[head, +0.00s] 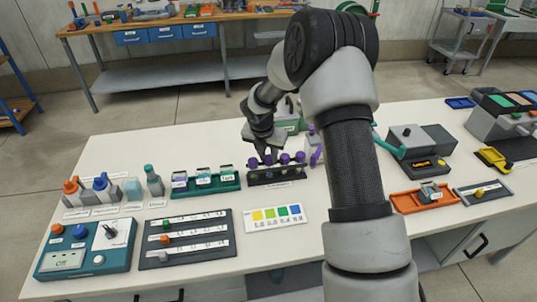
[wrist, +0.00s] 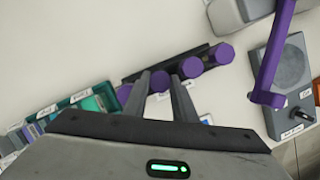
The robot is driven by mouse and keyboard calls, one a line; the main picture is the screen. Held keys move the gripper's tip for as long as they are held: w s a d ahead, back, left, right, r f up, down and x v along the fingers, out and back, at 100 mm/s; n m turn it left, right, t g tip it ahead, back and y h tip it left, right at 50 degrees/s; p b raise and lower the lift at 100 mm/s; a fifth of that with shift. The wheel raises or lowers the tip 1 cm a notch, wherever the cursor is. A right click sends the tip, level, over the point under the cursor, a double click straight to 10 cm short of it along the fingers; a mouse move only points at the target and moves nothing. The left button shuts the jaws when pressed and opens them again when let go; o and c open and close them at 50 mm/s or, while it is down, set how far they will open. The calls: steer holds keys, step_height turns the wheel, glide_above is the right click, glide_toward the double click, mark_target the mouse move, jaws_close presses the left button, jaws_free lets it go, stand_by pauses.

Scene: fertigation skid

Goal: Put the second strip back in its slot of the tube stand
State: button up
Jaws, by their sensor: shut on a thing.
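The tube stand (head: 277,178) is a dark, narrow rack near the middle of the bench, with several purple caps in a row along it. In the wrist view, part of the dark stand (wrist: 207,54) shows behind the caps. My gripper (head: 265,153) is over the left part of the row, pointing down. In the wrist view its fingers (wrist: 160,82) straddle one purple-capped strip (wrist: 160,79), with other caps on both sides. It is shut on that strip. The strip's lower part is hidden, so I cannot tell whether it sits in a slot.
A green tray (head: 207,187) with labelled containers stands close left of the stand. A colour card (head: 273,217) and a dark slider board (head: 187,239) lie in front. A purple lever (wrist: 274,62) rises close to the right. The orange tray (head: 405,203) is farther right.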

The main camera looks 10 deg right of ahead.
steer(key=o, duration=1.1)
steer(key=shift+r+p, duration=3.1)
steer(key=shift+r, duration=0.4)
